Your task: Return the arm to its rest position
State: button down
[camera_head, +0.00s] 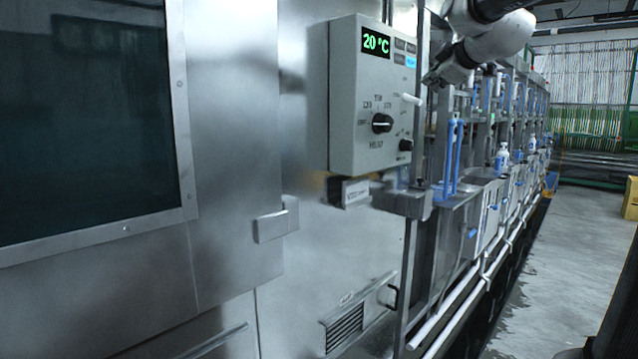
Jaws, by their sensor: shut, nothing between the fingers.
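My arm (495,38) reaches in from the top right, its white links above the machine line. My gripper (436,80) points down and left, just right of the grey control box (345,120). It is shut with nothing seen in it, and appears apart from the box, though the depth gap is hard to judge. The box has a green display (376,42) reading 20 °C, a black rotary knob (382,123), a smaller black knob (405,145) and a white lever (411,99) on its right side.
A steel cabinet with a dark window (85,120) fills the left. Steel frames with blue pipes (453,155) and white bottles (502,158) recede to the right. White pipes (470,305) run low along them. The floor aisle (570,260) is clear, with a yellow box (630,198) at its right edge.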

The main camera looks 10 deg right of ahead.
jog(key=s+a+f+m+g, duration=0.1)
jog(key=s+f+m+g, duration=0.3)
jog(key=f, duration=0.5)
jog(key=s+a+f+m+g, duration=0.15)
jog(key=s+f+m, duration=0.25)
jog(key=s+f, duration=0.4)
jog(key=s+f+m+g, duration=0.1)
jog(key=s+f+g, duration=0.1)
jog(key=s+f, duration=0.5)
jog(key=s+f+m+g, duration=0.2)
jog(key=s+f, duration=0.6)
jog(key=s, duration=0.8)
jog(key=shift+a+f+g, duration=0.25)
jog(key=shift+a+g, duration=0.2)
